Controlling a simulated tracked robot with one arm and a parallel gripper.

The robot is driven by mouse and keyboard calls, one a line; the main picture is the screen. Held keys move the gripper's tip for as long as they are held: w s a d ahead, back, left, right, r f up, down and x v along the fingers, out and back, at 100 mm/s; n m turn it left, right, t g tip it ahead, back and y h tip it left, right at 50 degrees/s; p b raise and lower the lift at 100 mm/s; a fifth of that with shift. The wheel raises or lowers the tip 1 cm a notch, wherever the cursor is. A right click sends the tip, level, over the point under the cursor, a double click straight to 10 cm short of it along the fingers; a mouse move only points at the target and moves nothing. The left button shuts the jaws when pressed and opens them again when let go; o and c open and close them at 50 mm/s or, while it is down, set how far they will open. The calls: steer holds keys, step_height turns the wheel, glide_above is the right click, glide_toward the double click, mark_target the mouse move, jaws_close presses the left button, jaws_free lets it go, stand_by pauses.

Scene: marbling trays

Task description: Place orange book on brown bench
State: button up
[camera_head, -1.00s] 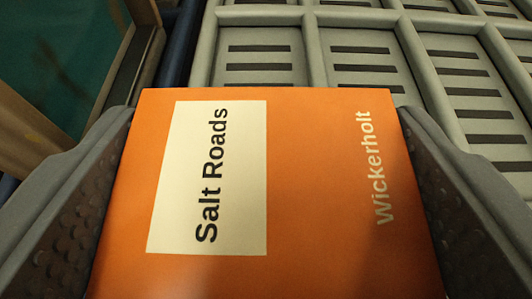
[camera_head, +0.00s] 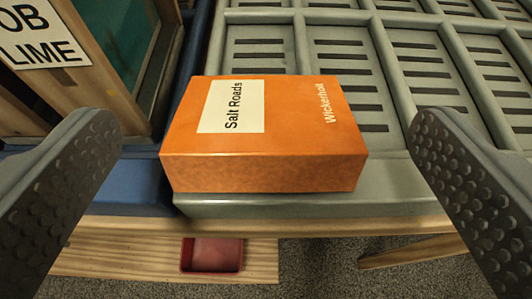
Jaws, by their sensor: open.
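The orange book (camera_head: 285,140), a thick block with a cream "Salt Roads" label and the word "Wickerholt", lies flat at the front edge of a grey-green slotted rack (camera_head: 410,185). Its left side reaches over the gap beside a blue surface. My gripper (camera_head: 268,165) is open, with one studded finger at the left and one at the right. Both fingers are clear of the book, which lies between and beyond them. I cannot tell any bench that is plainly brown; a pale wooden edge (camera_head: 330,226) runs under the rack.
A wooden-framed box with a teal inside and a sign (camera_head: 40,35) reading "OB LIME" stands at the left on a blue surface (camera_head: 130,182). Below are a wooden shelf (camera_head: 120,258) with a red tray (camera_head: 212,256) and a speckled grey floor (camera_head: 335,275).

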steer(key=v, duration=0.7)
steer(key=shift+s+p, duration=0.3)
steer(key=shift+p, duration=0.05)
steer(key=shift+r, duration=0.15)
